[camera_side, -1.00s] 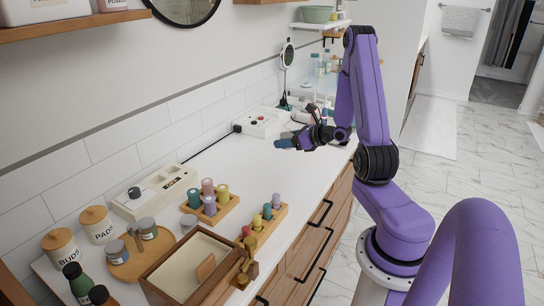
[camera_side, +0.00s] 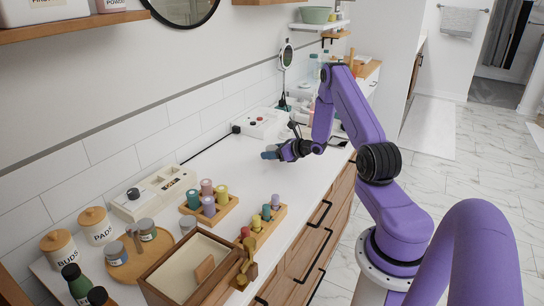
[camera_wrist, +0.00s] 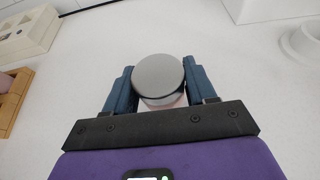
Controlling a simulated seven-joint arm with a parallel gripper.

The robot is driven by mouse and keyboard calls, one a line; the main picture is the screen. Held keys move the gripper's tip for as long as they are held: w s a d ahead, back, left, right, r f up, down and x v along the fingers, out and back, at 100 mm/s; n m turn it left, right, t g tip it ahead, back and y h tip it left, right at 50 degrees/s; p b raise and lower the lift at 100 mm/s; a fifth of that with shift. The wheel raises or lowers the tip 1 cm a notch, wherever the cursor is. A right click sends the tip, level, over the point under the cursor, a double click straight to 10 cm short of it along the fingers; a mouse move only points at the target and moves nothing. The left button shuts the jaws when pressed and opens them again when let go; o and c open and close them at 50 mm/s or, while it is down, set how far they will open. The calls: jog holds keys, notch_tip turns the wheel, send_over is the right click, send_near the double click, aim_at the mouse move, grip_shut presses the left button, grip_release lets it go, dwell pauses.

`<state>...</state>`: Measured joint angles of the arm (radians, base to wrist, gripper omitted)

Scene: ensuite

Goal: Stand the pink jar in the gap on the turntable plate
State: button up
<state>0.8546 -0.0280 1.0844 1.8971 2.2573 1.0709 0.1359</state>
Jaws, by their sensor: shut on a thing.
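My gripper (camera_side: 270,152) is above the far part of the white counter, with its blue fingers pointing left. In the wrist view the gripper (camera_wrist: 160,88) is shut on a jar with a grey lid (camera_wrist: 159,75); a sliver of pink body (camera_wrist: 175,103) shows below the lid. The jar is hidden or too small to make out in the side view. The round wooden turntable plate (camera_side: 125,272) is at the front left of the counter, well away from my gripper. Grey-lidded jars (camera_side: 116,251) stand on it around an upright wooden handle.
Between my gripper and the plate stand a wooden block of coloured pegs (camera_side: 226,212), a second peg block (camera_side: 262,228) and a pale box (camera_side: 155,192). An open wooden box (camera_side: 165,268) is right of the plate. Canisters (camera_side: 95,225) stand behind it. The mid-counter is clear.

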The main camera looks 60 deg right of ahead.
jog(key=shift+f, duration=0.75)
jog(key=shift+f, duration=0.2)
jog(key=o, duration=1.1)
jog(key=shift+c, duration=0.2)
jog(key=shift+r, duration=0.15)
